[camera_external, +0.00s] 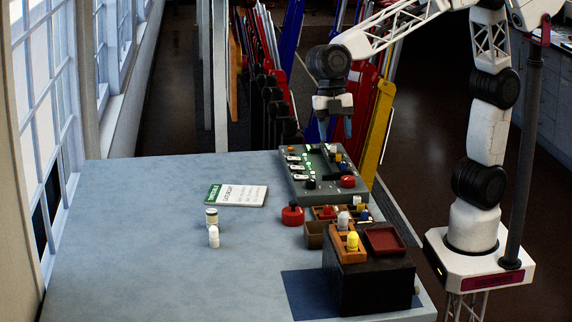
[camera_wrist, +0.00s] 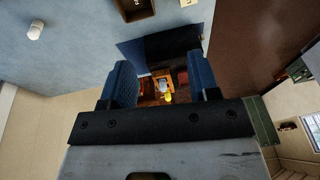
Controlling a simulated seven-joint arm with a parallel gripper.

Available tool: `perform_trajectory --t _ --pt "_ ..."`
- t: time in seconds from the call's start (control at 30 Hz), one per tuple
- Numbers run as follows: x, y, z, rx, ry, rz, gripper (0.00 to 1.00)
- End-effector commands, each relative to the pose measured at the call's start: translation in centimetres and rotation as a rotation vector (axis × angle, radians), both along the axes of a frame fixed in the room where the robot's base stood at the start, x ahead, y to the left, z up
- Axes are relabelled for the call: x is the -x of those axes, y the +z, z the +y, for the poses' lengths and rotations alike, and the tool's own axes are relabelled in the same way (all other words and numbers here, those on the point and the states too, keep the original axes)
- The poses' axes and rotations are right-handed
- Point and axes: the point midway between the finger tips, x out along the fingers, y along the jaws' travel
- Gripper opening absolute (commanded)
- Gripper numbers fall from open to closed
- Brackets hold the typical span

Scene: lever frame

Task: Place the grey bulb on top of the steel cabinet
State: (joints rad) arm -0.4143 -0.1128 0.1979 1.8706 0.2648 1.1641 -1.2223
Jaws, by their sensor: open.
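A pale, whitish-grey bulb (camera_external: 213,237) stands upright on the blue table, in front of a small jar; a pale bulb also shows at the upper left of the wrist view (camera_wrist: 35,31). Another pale bulb (camera_external: 343,221) stands in a wooden holder behind the dark cabinet. I cannot tell which is the grey bulb. The dark, box-like cabinet (camera_external: 372,288) stands at the table's front right. On its top are a wooden holder with a yellow bulb (camera_external: 352,240) and a red tray. My gripper (camera_external: 335,129) is open and empty, raised above the switch panel, apart from both pale bulbs.
The grey switch panel (camera_external: 316,174) lies at the table's back right. A red button unit (camera_external: 293,215) and a brown bin (camera_external: 315,235) stand left of the cabinet. A green-and-white booklet (camera_external: 236,195) lies mid-table. The table's left and front left are clear.

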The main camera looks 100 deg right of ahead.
Motion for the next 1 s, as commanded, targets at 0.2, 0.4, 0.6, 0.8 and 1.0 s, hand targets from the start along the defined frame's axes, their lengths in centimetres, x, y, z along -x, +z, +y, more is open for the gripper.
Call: perform_trajectory --t 0.2,0.4,0.6,0.8,1.0 --pt "-2.7 -0.7 7.7 -0.046 0.261 0.004 0.56" --pt "-4.4 -1.6 14.8 -0.097 0.498 -0.001 0.56" --pt "-5.1 -2.7 20.8 -0.148 0.694 -0.006 0.56" --pt "-5.3 -3.3 23.8 -0.176 0.792 -0.010 0.56" --pt "-5.3 -3.5 24.3 -0.180 0.808 -0.011 0.56"
